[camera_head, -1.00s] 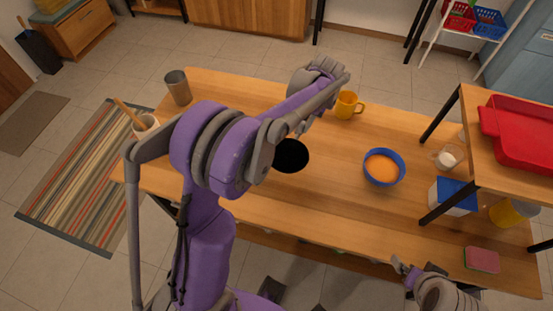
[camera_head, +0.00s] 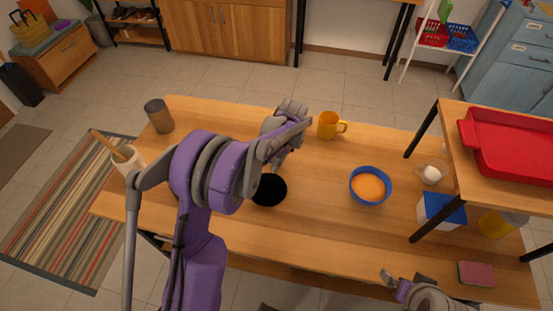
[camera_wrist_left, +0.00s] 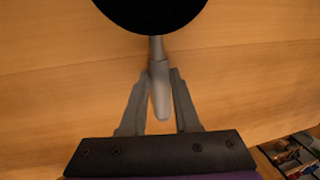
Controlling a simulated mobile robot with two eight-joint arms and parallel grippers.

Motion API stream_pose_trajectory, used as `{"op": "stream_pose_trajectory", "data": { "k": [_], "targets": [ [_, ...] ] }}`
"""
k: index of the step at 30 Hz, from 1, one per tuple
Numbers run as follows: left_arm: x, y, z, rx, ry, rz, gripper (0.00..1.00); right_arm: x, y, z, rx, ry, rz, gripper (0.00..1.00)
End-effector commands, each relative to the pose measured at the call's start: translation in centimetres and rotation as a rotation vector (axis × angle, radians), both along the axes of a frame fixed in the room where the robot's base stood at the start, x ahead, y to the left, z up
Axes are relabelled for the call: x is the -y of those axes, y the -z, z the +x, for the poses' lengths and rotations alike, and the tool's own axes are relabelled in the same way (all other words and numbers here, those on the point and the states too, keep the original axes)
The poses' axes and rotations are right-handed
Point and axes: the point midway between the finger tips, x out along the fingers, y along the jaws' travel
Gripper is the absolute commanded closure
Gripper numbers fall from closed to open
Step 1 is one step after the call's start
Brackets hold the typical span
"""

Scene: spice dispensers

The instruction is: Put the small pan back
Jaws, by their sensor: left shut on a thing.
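The small pan (camera_head: 269,189) is black and round, seen over the middle of the wooden table. In the left wrist view its dark body (camera_wrist_left: 150,12) is at the top, and its grey handle (camera_wrist_left: 160,95) points towards me. My left gripper (camera_wrist_left: 157,82) is shut on that handle, one finger on each side. In the head view the left gripper (camera_head: 277,163) is just behind the pan, partly hidden by my arm. I cannot tell whether the pan touches the table. My right gripper (camera_head: 393,283) is at the table's front edge, away from the pan; its jaws are unclear.
A yellow mug (camera_head: 328,126) and a blue bowl with orange contents (camera_head: 370,185) stand right of the pan. A grey cup (camera_head: 158,116) and a utensil pot (camera_head: 126,162) are at left. A raised shelf with a red tray (camera_head: 510,143) is at right. The table's front middle is clear.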

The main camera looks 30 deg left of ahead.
Motion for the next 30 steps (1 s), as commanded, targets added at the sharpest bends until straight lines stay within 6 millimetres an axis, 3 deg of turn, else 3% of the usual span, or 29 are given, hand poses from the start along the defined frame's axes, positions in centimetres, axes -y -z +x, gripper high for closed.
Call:
{"op": "stream_pose_trajectory", "data": {
  "k": [10,11,16,25,30],
  "targets": [
    [0.0,0.5,0.0,-0.001,0.0,0.0,1.0,0.0,0.4,-0.1,-0.002,0.0,0.0,0.0],
    [0.0,0.5,0.0,0.0,0.0,0.0,0.68,0.0,0.4,-0.1,-0.002,0.0,0.0,0.0],
    [0.0,0.4,0.0,0.0,0.0,0.0,0.4,0.0,0.3,-0.1,-0.002,0.0,0.0,0.0],
    [0.0,0.2,0.0,0.0,0.0,0.0,0.4,0.0,0.1,0.0,-0.001,0.0,0.0,0.0],
    [0.3,-1.5,0.1,0.0,0.001,0.0,0.4,0.0,-0.1,0.0,0.001,0.0,0.0,0.0]
  ]
}}
